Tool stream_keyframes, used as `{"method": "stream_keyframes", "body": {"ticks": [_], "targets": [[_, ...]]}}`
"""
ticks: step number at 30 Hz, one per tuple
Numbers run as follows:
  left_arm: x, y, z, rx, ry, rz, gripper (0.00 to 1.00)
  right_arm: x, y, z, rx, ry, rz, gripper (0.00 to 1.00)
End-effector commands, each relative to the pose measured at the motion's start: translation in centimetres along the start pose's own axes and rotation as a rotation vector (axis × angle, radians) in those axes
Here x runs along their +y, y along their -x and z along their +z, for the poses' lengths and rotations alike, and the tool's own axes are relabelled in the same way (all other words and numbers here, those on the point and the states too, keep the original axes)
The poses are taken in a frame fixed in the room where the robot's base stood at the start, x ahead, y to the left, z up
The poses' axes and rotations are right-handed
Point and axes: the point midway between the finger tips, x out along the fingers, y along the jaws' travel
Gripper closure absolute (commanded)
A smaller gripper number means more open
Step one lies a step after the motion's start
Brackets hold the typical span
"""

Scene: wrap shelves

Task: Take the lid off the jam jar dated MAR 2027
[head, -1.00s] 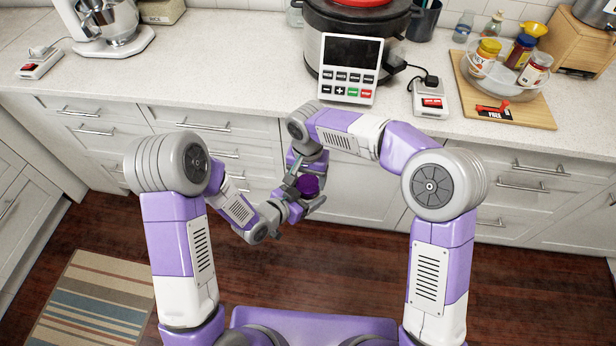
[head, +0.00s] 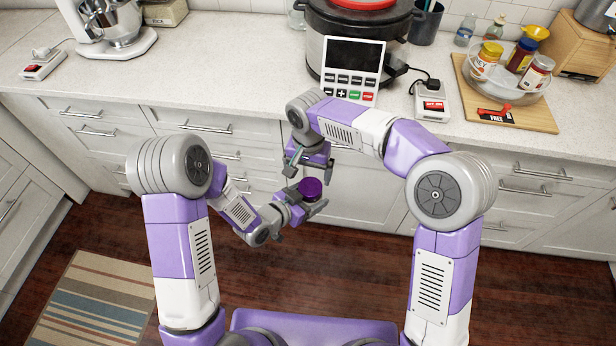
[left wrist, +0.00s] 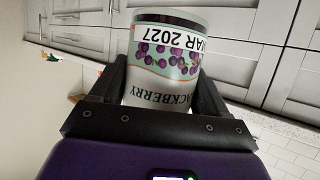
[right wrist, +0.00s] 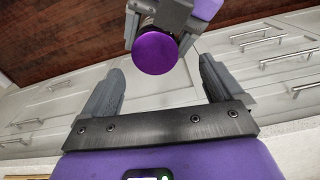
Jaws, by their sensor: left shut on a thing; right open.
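The jam jar (left wrist: 165,70) is white with purple berries, and its label reads MAR 2027 and, partly hidden, BLACKBERRY. The label is upside down in the left wrist view. My left gripper (head: 303,200) is shut on the jar's sides, holding it in the air in front of the counter. The purple lid (head: 311,187) is on the jar, and its round top faces my right gripper in the right wrist view (right wrist: 156,53). My right gripper (head: 310,169) is open and empty, just above the lid and apart from it.
On the counter (head: 230,75) stand a large cooker (head: 318,45) with a keypad panel, a switch box (head: 432,103) and a mixer (head: 108,25). A clear tray (head: 520,88) with several jars stands on a wooden board (head: 535,115) at the right. Cabinet fronts are close behind my grippers.

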Motion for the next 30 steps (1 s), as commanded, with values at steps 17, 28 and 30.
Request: {"method": "stream_keyframes", "body": {"ticks": [17, 28, 30], "targets": [[0.0, 0.0, -0.2, 0.005, -0.001, -0.001, 1.0, 0.5, 3.2, 0.2, -0.007, -0.256, 0.002, 0.09], [0.0, 0.0, -0.1, 0.005, -0.001, -0.001, 1.0, 0.7, -0.2, 0.3, -0.006, -0.299, 0.005, 0.09], [0.0, 0.0, -0.1, 0.005, -0.001, -0.001, 1.0, 0.7, -1.3, 0.2, -0.005, -0.299, 0.004, 0.09]]}}
